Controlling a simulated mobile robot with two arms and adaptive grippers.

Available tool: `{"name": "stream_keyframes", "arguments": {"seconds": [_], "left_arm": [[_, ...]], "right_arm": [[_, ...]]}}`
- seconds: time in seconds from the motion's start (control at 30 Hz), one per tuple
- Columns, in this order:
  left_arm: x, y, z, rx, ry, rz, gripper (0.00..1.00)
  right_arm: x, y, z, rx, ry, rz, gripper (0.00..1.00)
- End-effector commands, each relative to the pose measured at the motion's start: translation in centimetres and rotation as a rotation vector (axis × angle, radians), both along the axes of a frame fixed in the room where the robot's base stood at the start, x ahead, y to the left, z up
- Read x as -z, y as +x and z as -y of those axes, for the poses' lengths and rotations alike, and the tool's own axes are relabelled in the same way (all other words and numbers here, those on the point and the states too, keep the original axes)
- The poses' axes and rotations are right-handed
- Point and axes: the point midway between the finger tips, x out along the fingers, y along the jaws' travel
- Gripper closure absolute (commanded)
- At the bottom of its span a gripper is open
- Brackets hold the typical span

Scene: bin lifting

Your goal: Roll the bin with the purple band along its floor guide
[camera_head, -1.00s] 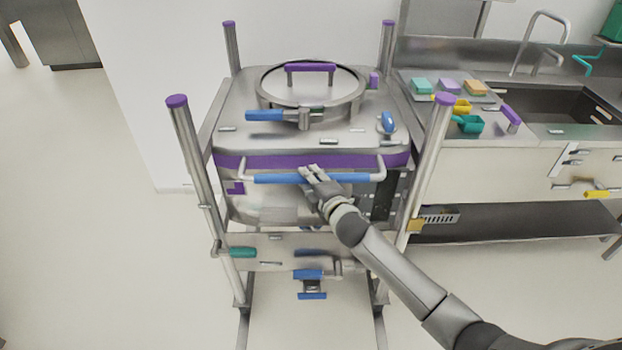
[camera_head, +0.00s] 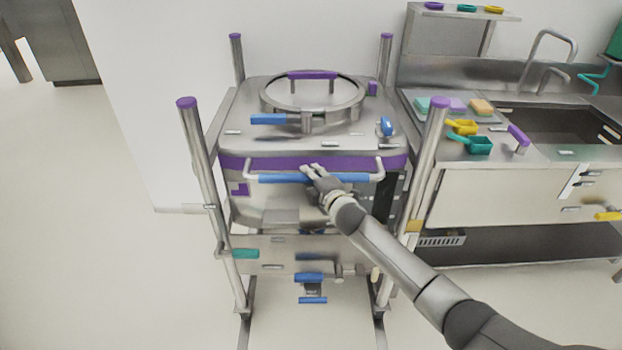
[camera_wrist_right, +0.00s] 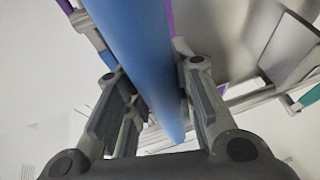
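The steel bin with the purple band (camera_head: 290,163) stands in a frame with four purple-capped posts (camera_head: 200,150). It has a round lid with a purple handle (camera_head: 312,75) and a blue latch lever (camera_head: 268,119). A blue-gripped bar handle (camera_head: 345,177) runs across its front. My right gripper (camera_head: 312,172) is at the middle of this bar. In the right wrist view, the blue bar (camera_wrist_right: 140,50) passes between the fingers (camera_wrist_right: 148,75) and appears to fill the gap at their tips. My left gripper is not in view.
Floor rails (camera_head: 245,325) extend forward under the frame. A teal lever (camera_head: 245,253) sticks out at the lower left. The floor at left is clear.

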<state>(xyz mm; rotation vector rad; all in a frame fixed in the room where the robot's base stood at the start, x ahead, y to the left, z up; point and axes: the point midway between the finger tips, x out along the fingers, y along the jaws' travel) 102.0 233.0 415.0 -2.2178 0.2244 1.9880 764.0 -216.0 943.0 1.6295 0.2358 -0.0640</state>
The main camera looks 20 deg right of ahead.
Motion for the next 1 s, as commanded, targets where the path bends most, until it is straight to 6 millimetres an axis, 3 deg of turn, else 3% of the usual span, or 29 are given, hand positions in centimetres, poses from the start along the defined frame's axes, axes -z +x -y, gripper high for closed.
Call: {"name": "stream_keyframes", "arguments": {"seconds": [0.2, 0.4, 0.5, 0.63, 1.0], "left_arm": [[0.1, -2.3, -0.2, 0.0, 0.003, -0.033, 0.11], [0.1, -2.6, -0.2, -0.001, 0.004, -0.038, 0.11], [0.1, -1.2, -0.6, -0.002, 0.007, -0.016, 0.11], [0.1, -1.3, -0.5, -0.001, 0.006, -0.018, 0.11], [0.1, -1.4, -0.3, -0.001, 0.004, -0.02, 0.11]], "right_arm": [[-0.1, 0.0, 0.0, -0.002, -0.001, 0.002, 0.53], [0.0, -0.1, -0.1, -0.003, -0.001, 0.001, 0.53], [0.0, -0.1, -0.1, -0.003, -0.001, 0.0, 0.53], [0.0, -0.7, 0.0, -0.003, -0.001, 0.0, 0.53], [-0.9, -5.2, 0.5, -0.003, -0.002, 0.001, 0.53]]}}
